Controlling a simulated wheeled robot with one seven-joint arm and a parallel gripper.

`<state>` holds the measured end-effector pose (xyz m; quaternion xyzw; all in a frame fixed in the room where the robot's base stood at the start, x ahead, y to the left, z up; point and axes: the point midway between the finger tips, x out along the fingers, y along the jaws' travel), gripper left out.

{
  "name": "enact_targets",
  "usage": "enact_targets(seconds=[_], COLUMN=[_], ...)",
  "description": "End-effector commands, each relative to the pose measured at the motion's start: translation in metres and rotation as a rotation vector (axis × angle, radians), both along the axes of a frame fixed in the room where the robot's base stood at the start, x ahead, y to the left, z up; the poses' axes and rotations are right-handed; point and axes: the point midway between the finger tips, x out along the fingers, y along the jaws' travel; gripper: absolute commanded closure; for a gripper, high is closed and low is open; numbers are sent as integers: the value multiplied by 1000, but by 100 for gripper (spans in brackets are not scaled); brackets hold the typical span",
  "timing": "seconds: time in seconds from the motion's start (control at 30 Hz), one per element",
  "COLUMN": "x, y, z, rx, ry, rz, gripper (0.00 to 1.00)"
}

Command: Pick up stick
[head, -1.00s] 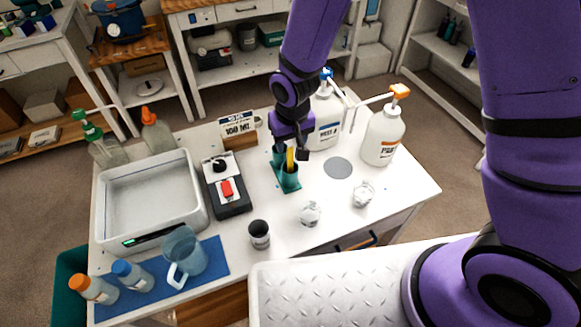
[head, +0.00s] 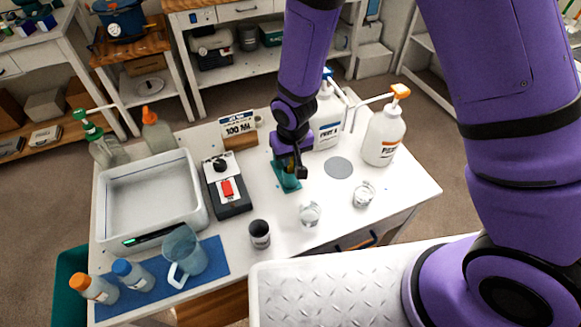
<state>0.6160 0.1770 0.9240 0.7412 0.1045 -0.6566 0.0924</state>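My gripper (head: 289,170) is low over the teal holder (head: 288,186) near the middle of the white table. It points downward, and its dark fingertips overlap the top of the holder in the picture. The stick cannot be made out now; my gripper covers the holder's mouth. I cannot tell whether the fingers are open or shut, or whether they touch a stick.
Two pump bottles (head: 383,137) stand at the back right beside a grey disc (head: 338,168). Clear cups (head: 310,214) and a dark cup (head: 260,234) stand in front. A jug (head: 186,254) sits front left.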

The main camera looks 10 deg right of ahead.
Motion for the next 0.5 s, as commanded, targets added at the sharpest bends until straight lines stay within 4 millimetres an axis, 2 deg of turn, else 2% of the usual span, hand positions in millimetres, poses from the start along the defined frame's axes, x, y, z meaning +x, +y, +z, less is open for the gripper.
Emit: enact_targets(seconds=[0.5], x=[0], y=[0], z=[7], rx=[0], ry=[-1], rz=[0], gripper=[100])
